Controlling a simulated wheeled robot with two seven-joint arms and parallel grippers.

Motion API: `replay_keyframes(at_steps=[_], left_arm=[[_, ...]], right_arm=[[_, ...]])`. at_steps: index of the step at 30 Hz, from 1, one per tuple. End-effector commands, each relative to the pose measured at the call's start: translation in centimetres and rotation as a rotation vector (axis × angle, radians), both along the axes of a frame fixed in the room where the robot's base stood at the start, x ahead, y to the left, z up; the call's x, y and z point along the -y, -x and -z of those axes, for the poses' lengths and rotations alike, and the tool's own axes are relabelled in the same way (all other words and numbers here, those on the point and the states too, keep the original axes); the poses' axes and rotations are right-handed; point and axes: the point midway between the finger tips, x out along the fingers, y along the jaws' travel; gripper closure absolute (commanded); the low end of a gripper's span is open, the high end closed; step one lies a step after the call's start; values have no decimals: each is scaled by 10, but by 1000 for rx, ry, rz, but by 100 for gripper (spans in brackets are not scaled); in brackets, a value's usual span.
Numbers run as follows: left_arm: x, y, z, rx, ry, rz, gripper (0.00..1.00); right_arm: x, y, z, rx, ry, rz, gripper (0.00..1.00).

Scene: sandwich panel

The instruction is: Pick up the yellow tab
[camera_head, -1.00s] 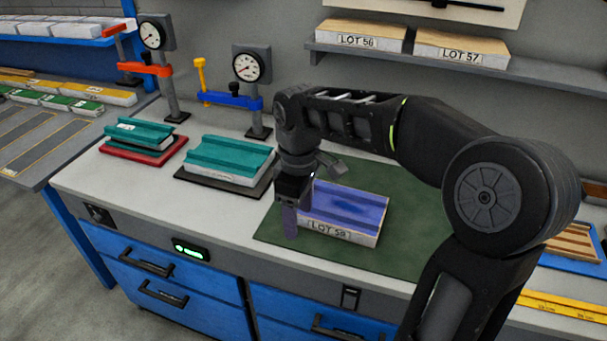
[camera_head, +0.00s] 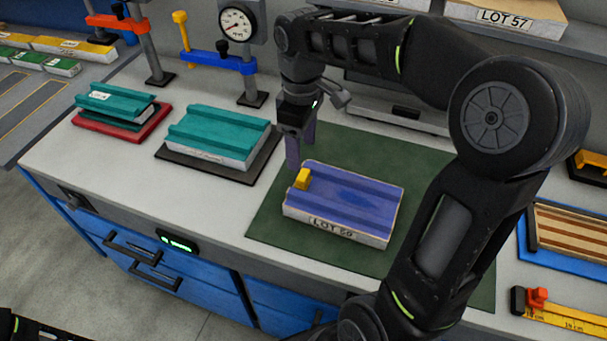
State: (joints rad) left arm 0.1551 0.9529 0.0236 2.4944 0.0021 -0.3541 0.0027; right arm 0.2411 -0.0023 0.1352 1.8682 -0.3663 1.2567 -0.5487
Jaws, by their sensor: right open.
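The yellow tab (camera_head: 303,179) is a small block at the left end of a purple-topped panel (camera_head: 351,195). The panel has a pale edge with a LOT label and lies on a dark green mat (camera_head: 279,235). My right gripper (camera_head: 300,153) points down with open, empty purple fingers. The near finger partly overlaps the far one. My left gripper does not show.
Two teal-topped panels stand to the left, on a black board (camera_head: 176,157) and a red board (camera_head: 141,138). Gauge stands (camera_head: 238,25) rise behind. A yellow ruler (camera_head: 568,319) and striped panel (camera_head: 570,232) lie at right. A shelf (camera_head: 540,28) hangs above.

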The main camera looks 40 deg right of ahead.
Motion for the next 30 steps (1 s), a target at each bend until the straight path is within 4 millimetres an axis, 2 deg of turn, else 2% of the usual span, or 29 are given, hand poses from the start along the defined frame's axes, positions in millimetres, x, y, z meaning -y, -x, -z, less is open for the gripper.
replay_keyframes(at_steps=[7,20,30], left_arm=[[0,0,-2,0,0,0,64],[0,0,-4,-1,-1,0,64],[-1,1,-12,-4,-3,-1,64]], right_arm=[[1,1,23,-3,1,1,38],[1,1,32,-4,0,0,38],[4,2,75,-4,-1,1,38]])
